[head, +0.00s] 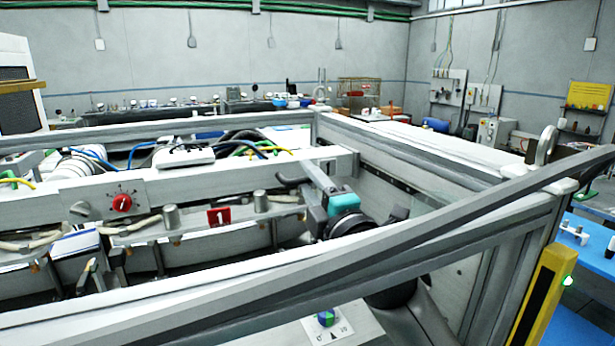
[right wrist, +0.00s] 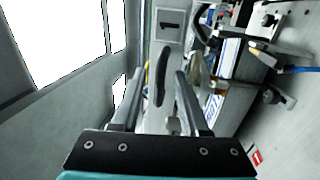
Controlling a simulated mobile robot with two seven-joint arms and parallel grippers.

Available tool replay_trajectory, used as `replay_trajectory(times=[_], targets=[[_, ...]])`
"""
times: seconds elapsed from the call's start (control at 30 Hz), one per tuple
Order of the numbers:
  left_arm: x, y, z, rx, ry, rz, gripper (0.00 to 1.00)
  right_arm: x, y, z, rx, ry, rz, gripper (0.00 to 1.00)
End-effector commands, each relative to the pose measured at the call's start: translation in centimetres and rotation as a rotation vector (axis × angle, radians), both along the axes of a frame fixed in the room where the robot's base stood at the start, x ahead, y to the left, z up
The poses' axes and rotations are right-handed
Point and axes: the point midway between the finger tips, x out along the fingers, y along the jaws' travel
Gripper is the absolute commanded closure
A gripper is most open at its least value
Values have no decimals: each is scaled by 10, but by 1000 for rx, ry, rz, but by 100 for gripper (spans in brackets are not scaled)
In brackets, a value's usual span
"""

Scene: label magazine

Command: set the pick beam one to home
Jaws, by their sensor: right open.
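A pale beam with metal posts and a red label marked 1 (head: 219,216) runs across the machine in the head view; I take it as pick beam one (head: 140,236). My right gripper (head: 298,174) is at the beam's right end, inside the frame, with its fingers pointing left. In the right wrist view my right gripper (right wrist: 159,76) is open. A dark oval handle (right wrist: 161,76) shows in the gap between its fingers; I cannot tell how far beyond them it is. My left gripper is not in view.
A dial with a red knob (head: 121,203) sits on the panel behind the beam. A thick frame rail (head: 330,275) crosses in front of my right arm. A blue-green knob (head: 326,318) is at the bottom. A yellow post (head: 540,292) stands at the right.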

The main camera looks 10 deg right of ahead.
Motion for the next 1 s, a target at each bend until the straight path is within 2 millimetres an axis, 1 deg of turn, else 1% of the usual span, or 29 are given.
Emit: replay_trajectory(times=[0.17,0.47,0.83,0.87,1.0], targets=[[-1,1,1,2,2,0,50,8,2,1,0,0,0,55],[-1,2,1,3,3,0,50,9,2,1,0,0,0,56],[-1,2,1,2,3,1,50,8,2,1,0,0,0,98],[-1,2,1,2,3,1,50,8,2,1,0,0,0,100],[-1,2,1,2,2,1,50,8,2,1,0,0,0,100]])
